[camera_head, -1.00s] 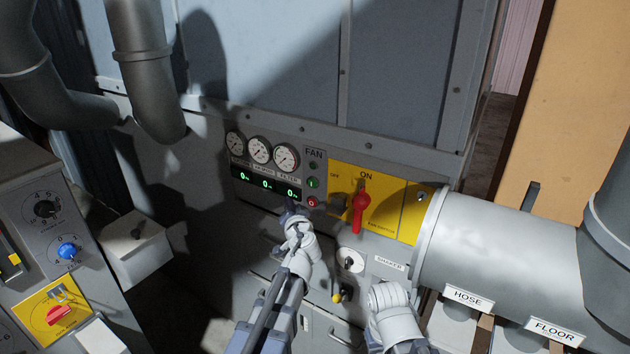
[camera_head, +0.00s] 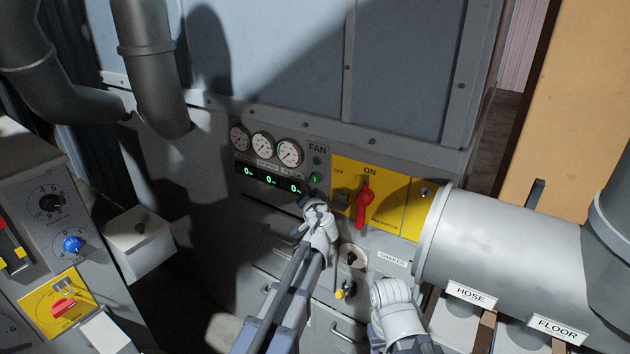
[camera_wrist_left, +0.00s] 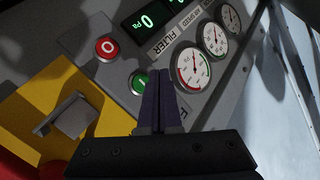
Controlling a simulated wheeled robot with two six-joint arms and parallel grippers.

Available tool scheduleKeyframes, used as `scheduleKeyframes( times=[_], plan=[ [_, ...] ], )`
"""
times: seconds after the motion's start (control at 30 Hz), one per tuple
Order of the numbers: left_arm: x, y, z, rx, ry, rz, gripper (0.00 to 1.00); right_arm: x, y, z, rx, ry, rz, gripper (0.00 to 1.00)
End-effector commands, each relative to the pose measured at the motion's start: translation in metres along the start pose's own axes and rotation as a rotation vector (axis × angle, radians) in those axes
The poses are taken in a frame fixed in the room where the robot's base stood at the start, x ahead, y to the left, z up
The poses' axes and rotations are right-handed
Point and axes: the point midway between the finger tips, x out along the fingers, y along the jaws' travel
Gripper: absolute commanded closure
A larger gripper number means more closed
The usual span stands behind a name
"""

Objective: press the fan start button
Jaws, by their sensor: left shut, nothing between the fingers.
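The green start button (camera_head: 316,178) sits under the FAN label on the grey control panel. It also shows in the left wrist view (camera_wrist_left: 139,83), partly covered by my finger. My left gripper (camera_head: 306,199) is shut and empty, its tips just below and left of the button. In the left wrist view its dark fingertips (camera_wrist_left: 160,72) overlap the button's right edge; whether they touch it I cannot tell. The red stop button (camera_wrist_left: 107,48) is beside the green one, hidden by my gripper in the head view. My right wrist (camera_head: 392,298) shows at the lower middle; its fingers are hidden.
Round gauges (camera_head: 263,146) and a digital display (camera_head: 270,181) reading zeros are left of the buttons. A red rotary switch (camera_head: 364,205) on a yellow plate (camera_head: 400,212) is right of them. A large grey pipe (camera_head: 495,245) stands out at the right.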

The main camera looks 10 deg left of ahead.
Motion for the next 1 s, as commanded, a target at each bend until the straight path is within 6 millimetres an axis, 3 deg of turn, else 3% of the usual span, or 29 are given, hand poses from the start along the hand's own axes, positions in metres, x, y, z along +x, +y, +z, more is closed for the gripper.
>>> scheduleKeyframes(
  times=[0.23,1.0],
  plan=[
    [0.0170,0.0125,-0.0125,-0.001,0.000,0.001,1.00,0.0000,0.0000,0.0000,0.000,0.000,0.000,0.50],
    [0.0173,0.0127,-0.0126,-0.001,0.000,0.000,1.00,0.0000,0.0000,0.0000,0.000,0.000,0.000,0.50]
  ],
)
